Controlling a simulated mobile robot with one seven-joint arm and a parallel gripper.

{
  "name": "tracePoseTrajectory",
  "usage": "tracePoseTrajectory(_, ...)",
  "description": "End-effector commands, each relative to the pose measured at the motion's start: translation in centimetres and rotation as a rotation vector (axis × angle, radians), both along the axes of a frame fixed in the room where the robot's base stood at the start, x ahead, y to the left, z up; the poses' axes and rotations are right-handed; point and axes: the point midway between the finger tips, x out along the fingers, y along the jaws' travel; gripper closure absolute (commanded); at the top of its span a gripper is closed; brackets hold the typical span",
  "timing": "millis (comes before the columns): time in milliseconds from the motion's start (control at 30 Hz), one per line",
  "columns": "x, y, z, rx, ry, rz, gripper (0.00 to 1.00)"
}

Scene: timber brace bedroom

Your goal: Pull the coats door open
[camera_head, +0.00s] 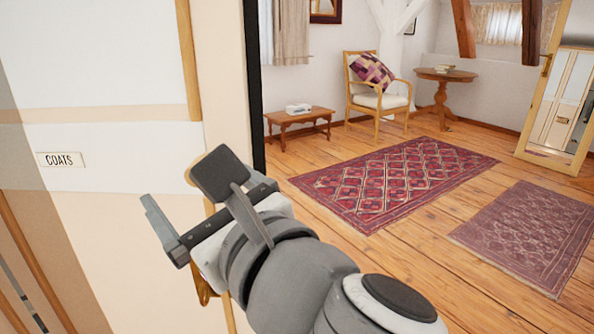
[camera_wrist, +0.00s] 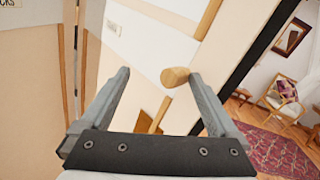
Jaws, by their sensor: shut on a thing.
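The coats door (camera_head: 110,160) is a pale cream and white panel on the left of the head view, with a small COATS label (camera_head: 60,159). The label also shows in the wrist view (camera_wrist: 113,27). A rounded wooden handle (camera_wrist: 175,77) sticks out between my fingers in the wrist view, against the right finger's tip. I cannot tell whether the door stands ajar.
Right of the door's dark edge (camera_head: 254,90) lies open wooden floor with a red patterned rug (camera_head: 390,180) and a second rug (camera_head: 530,235). A low bench (camera_head: 298,120), an armchair (camera_head: 380,100), a round table (camera_head: 445,75) and a tall mirror (camera_head: 562,95) stand farther back.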

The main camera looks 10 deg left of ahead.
Motion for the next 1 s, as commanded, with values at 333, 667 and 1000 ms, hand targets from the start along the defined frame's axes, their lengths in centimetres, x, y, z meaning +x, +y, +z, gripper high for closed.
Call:
tracePoseTrajectory(333,-0.5,0.3,4.6,0.003,-0.011,0.020,0.38)
tracePoseTrajectory(667,1.2,-4.5,7.5,0.005,0.000,0.005,0.38)
tracePoseTrajectory(1000,2.8,-9.4,10.2,0.005,0.001,0.001,0.38)
